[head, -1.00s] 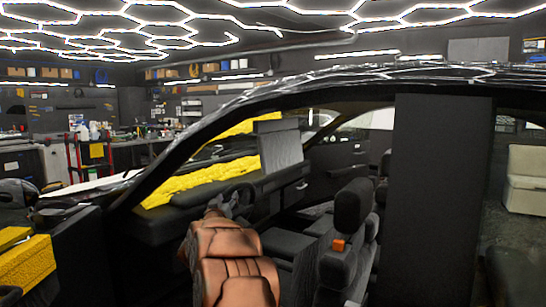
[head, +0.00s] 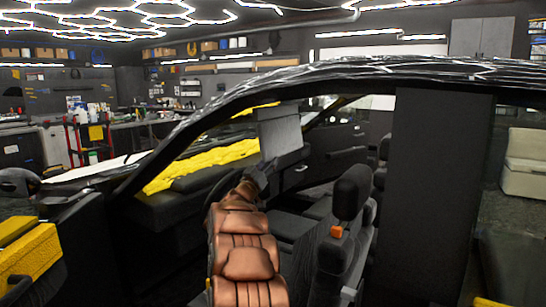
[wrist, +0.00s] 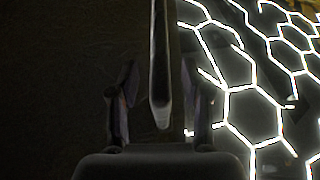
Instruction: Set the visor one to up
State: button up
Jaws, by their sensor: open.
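The grey visor (head: 280,133) hangs down as a flat panel behind the windshield opening, above the dashboard. My gripper (head: 264,168) is at the visor's lower left edge in the head view, small and dark, at the end of my brown arm. In the wrist view my gripper (wrist: 160,108) has its two fingers apart, one on each side of a thin dark strip with a pale lower end. This strip looks like the visor (wrist: 161,70) seen edge-on. I cannot tell whether either finger touches it.
The steering wheel (head: 218,186) is close to my arm. The roof edge (head: 250,97) arches above. Yellow material (head: 205,163) lies along the dashboard.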

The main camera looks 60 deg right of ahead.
aim_at(273, 156)
jog(key=shift+x, duration=2.3)
jog(key=shift+c, duration=0.2)
jog(key=shift+r, duration=0.1)
grip_shut()
